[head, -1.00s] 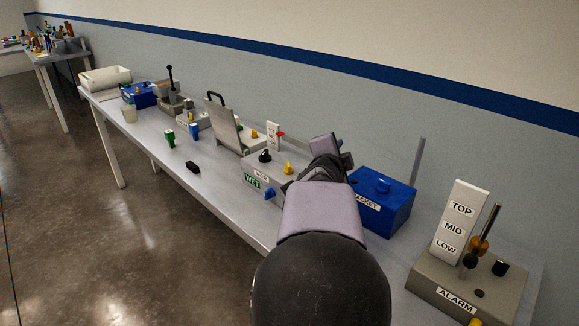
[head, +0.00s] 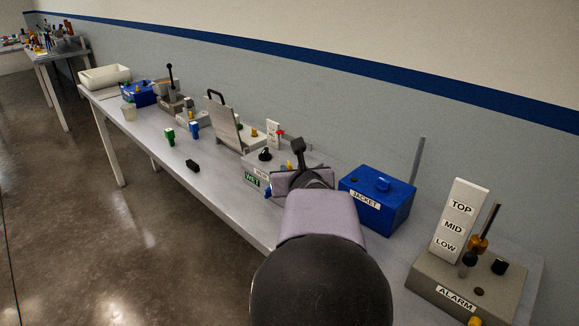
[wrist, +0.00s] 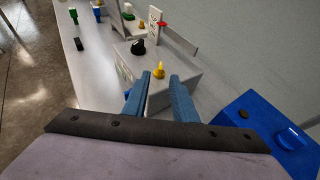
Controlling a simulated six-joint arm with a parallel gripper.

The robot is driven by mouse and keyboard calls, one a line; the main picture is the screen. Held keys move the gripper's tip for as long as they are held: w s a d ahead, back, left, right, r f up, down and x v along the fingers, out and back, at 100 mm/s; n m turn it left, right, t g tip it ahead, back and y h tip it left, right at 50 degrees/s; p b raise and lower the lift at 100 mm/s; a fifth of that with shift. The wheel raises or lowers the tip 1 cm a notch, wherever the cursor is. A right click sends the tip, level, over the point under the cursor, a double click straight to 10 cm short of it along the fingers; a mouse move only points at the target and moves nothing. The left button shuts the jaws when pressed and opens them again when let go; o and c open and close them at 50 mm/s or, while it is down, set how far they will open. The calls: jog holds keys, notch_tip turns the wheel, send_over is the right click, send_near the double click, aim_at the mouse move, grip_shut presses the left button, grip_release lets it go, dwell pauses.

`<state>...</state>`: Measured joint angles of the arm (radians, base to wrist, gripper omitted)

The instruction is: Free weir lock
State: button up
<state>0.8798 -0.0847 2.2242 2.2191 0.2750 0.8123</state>
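A grey box (head: 257,168) stands mid-bench with a black knob (head: 265,154), a small yellow knob and a green WET label (head: 252,179). Another small label on it is too small to read surely, and nothing clearly names the weir lock. In the wrist view the yellow knob (wrist: 159,70) stands upright on the box top (wrist: 187,75), to the right of and nearer than the black knob (wrist: 138,47). My gripper (wrist: 160,76) is open and empty. Its two blue fingers point toward the yellow knob, which shows between their tips; contact cannot be told.
A blue JACKET box (head: 377,201) stands close on the right. To the left are an upright grey plate (head: 224,127), a black block (head: 193,166), and green and blue pieces. The front bench strip is mostly clear.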

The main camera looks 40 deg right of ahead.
aim_at(289, 166)
jog(key=shift+f, duration=0.1)
jog(key=shift+b+x, duration=0.5)
jog(key=shift+x, duration=3.15)
grip_shut()
